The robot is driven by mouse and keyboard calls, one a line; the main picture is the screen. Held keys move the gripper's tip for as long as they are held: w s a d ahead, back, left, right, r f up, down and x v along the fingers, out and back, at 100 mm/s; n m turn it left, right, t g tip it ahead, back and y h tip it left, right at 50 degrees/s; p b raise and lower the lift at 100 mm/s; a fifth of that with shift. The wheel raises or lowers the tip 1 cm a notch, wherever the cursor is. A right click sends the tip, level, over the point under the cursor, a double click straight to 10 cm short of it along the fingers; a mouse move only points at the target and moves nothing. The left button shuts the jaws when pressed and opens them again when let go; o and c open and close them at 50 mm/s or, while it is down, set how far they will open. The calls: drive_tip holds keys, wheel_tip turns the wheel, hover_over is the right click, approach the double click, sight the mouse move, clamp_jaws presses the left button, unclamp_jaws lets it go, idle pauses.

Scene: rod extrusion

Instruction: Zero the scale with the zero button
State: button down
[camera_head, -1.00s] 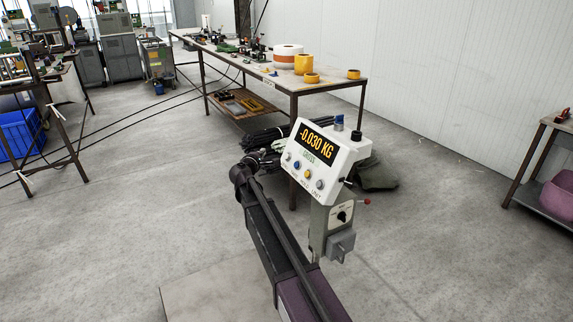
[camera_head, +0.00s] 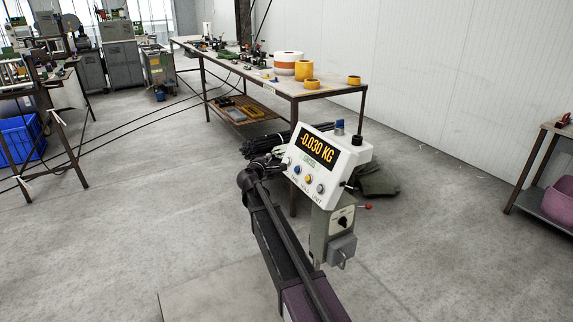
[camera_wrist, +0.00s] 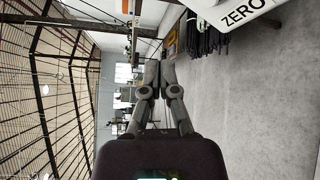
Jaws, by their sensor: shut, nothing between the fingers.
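The scale's white display head (camera_head: 350,163) stands on a grey post, tilted in the head view, and reads -0.030 KG in orange. A row of buttons runs below the screen: a pale one at the left end (camera_head: 288,161), then blue, yellow and grey. In the wrist view the corner of the white panel (camera_wrist: 221,14) shows at top right with the word ZERO; the button by it is mostly cut off by the frame edge. My gripper (camera_wrist: 160,70) is shut and empty, pointing past the panel's left side. In the head view my gripper is just left of the scale, its tips hard to make out.
A long workbench (camera_head: 335,91) with tape rolls stands behind the scale, with dark bundled material on the floor below it. A side table with a pink bin (camera_head: 559,200) is at right. The floor left of my arm is open.

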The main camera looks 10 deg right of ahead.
drive_tip(key=shift+w+d+f+b, duration=0.3)
drive_tip(key=shift+d+f+b, duration=0.1)
drive_tip(key=shift+d, duration=0.4)
drive_tip(key=shift+w+d+f+b, duration=0.3)
drive_tip(key=shift+d+f, duration=0.15)
drive_tip(key=shift+d, duration=0.4)
drive_tip(key=shift+w+d+f+b, duration=0.25)
drive_tip(key=shift+d+f+b, duration=0.15)
drive_tip(key=shift+d, duration=0.4)
drive_tip(key=shift+w+d+f+b, duration=0.15)
drive_tip(key=shift+d+f+b, duration=0.05)
drive_tip(key=shift+d, duration=0.25)
drive_tip(key=shift+w+d+f+b, duration=0.1)
drive_tip(key=shift+d+f+b, duration=0.05)
drive_tip(key=shift+d, duration=0.25)
idle(1.0)
drive_tip(key=shift+a+r, duration=0.1)
drive_tip(key=shift+s+a+r+p, duration=0.15)
drive_tip(key=shift+a+p, duration=0.05)
drive_tip(key=shift+a, duration=0.15)
drive_tip(key=shift+s+a+r+p, duration=0.1)
drive_tip(key=shift+a+r+p, duration=0.1)
drive_tip(key=shift+a, duration=0.15)
drive_tip(key=shift+a, duration=0.1)
idle(0.4)
